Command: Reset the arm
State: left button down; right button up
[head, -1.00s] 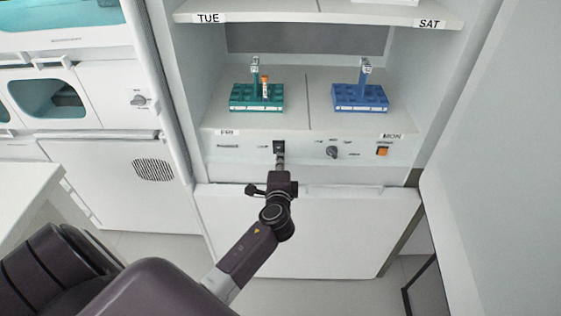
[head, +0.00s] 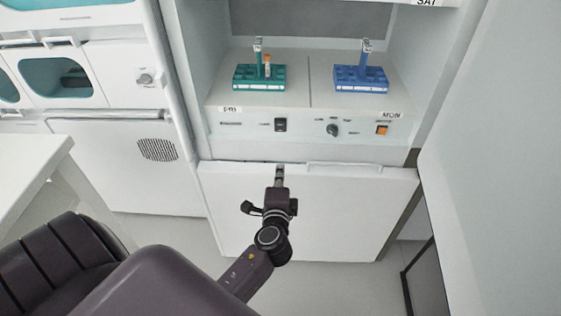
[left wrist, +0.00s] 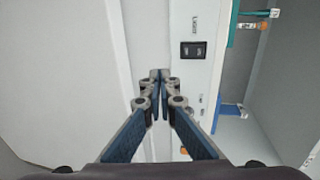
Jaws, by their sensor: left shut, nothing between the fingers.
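My left gripper (head: 279,172) is shut and empty in the head view. It is in front of the upper edge of the white lower panel (head: 330,215), below the black rocker switch (head: 280,125) of the cabinet. In the left wrist view the fingers (left wrist: 160,78) meet at their tips, and the black switch (left wrist: 194,50) lies beyond them to the right. I cannot tell whether the fingertips touch the cabinet. My right gripper is not in view.
A green rack (head: 260,84) with an orange-capped tube (head: 267,66) and a blue rack (head: 360,84) stand on the shelf above. The control strip has a knob (head: 333,130) and an orange switch (head: 382,130). A white table (head: 30,170) is at left.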

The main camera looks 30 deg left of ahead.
pick_arm(q)
jog(key=shift+s+d+f, duration=0.15)
jog(key=shift+s+d, duration=0.15)
jog(key=shift+s, duration=0.2)
jog(key=shift+f, duration=0.1)
jog(key=s+d+f+n+g+h, duration=0.1)
jog(key=s+d+f+g+h, duration=0.2)
jog(key=f, duration=0.7)
jog(key=s+d+f+g+h, duration=0.1)
jog(key=s+d+f, duration=0.1)
jog(key=s+f, duration=0.65)
jog(key=s+d+f+n+g+h, duration=0.1)
jog(key=s+d+f+g+h, duration=0.15)
jog(key=f, duration=1.05)
jog(key=s+d+f+n+g, duration=0.1)
jog(key=s+f, duration=0.4)
jog(key=s, duration=0.5)
jog(key=s+f+n+g+h, duration=0.1)
jog(key=s+f+n+g, duration=0.2)
jog(key=s+f, duration=0.3)
jog(key=s+d+f+n+g, duration=0.1)
jog(key=s+f, duration=0.4)
jog(key=s, duration=1)
jog(key=shift+s+d+f+n+g+h+p, duration=0.35)
jog(key=shift+n+g, duration=0.2)
jog(key=shift+n, duration=0.65)
